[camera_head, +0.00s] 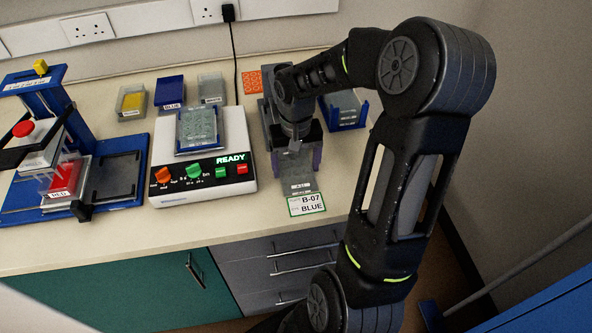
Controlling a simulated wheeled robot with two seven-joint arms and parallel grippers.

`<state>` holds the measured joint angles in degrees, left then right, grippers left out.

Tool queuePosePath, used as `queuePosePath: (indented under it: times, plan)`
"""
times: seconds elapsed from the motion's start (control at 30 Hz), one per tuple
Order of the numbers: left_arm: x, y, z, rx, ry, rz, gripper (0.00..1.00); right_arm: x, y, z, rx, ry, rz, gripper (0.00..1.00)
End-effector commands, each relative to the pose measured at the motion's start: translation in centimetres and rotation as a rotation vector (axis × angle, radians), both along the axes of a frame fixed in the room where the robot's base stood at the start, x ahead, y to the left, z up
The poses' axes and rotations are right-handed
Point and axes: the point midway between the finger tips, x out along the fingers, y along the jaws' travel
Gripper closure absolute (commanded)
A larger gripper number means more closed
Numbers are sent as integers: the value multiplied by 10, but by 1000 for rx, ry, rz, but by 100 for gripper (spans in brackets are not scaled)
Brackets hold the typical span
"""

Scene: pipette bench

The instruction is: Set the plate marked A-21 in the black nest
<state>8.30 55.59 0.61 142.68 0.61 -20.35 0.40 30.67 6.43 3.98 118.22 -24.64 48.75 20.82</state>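My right gripper (296,162) points down at the front middle of the bench, its two fingers spread on either side of a clear-grey plate (297,183). I cannot tell whether they touch it, and the gripper body hides its back part. The plate's small label is unreadable. A card (306,204) at the bench edge in front of it reads B-07 BLUE. A black tray-like nest (113,178) lies on the blue base at the left and looks empty. No A-21 mark is readable. My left gripper does not show.
A white shaker (205,175) reading READY carries a clear plate (197,127). The blue stand (38,90) at the left holds a red-labelled reservoir (64,178). Several small tubs stand at the back. A blue holder with a plate (345,108) stands behind my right arm.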

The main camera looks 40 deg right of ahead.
Motion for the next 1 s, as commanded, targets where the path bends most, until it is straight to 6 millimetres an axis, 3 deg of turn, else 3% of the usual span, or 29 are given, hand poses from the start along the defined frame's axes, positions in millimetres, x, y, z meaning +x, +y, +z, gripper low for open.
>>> queuePosePath:
  times: [0.57, 0.83, 1.0]
  plan:
    - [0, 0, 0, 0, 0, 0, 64, 0, 0, 0, 0, 0, 0, 69]
    - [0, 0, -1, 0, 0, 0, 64, 1, 0, 6, -1, -2, 0, 69]
    - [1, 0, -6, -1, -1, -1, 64, 1, -1, 29, -2, -6, 0, 69]
